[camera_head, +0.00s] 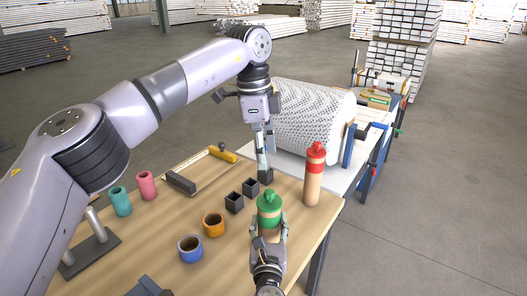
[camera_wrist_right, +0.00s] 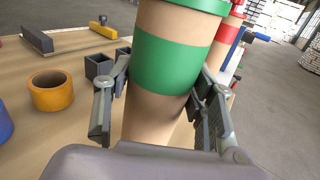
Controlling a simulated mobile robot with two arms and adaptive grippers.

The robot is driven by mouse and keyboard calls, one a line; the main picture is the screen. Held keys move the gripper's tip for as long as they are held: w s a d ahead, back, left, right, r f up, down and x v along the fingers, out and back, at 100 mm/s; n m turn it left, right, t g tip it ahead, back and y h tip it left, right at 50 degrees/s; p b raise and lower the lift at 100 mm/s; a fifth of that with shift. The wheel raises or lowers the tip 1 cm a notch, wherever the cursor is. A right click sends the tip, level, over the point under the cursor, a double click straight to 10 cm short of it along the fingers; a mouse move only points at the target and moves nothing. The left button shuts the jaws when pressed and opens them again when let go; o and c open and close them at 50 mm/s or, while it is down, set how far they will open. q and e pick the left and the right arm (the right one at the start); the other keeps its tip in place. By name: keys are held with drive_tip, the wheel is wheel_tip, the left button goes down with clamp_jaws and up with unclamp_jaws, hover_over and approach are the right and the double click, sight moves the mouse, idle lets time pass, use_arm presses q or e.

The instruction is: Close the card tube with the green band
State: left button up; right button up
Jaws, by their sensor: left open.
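The card tube with the green band (camera_wrist_right: 168,64) stands upright between my right gripper's fingers. Its green cap (camera_head: 269,200), with a small knob, sits on its top; the cap's rim shows at the upper edge of the right wrist view, with bare card between rim and band. My right gripper (camera_head: 269,232) is shut on the tube, one finger on each side, touching the card in the wrist view (camera_wrist_right: 160,100). My left gripper (camera_head: 265,174) is open and empty, pointing down just behind the green cap, apart from it as far as I can tell.
A tube with a red cap and band (camera_head: 313,175) stands close by on the right. Two dark square cups (camera_head: 235,203), an orange ring (camera_head: 213,225), a blue ring (camera_head: 190,249), and pink and teal cylinders (camera_head: 121,202) stand left. A large white perforated roll (camera_head: 310,118) lies behind.

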drive_tip(key=o, duration=0.4)
drive_tip(key=s, duration=1.2)
